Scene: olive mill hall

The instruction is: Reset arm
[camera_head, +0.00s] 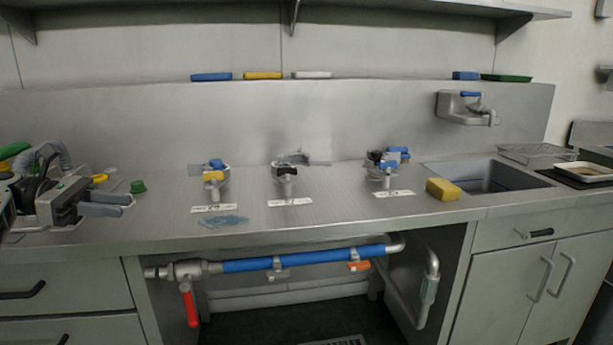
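My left gripper (126,205) comes in from the left edge, low over the left end of the steel counter (330,207). Its two grey fingers point right and show apart, with nothing seen between them. A small green knob-like piece (138,186) stands just beyond the fingertips, and the gripper looks clear of it. My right gripper is not in view.
Several small taps, including one with a yellow part (213,176), stand along the counter behind white labels. A blue cloth (223,221) lies in front. A yellow sponge (442,189) sits by the sink (490,178). A blue pipe with a red-handled valve (190,305) runs below.

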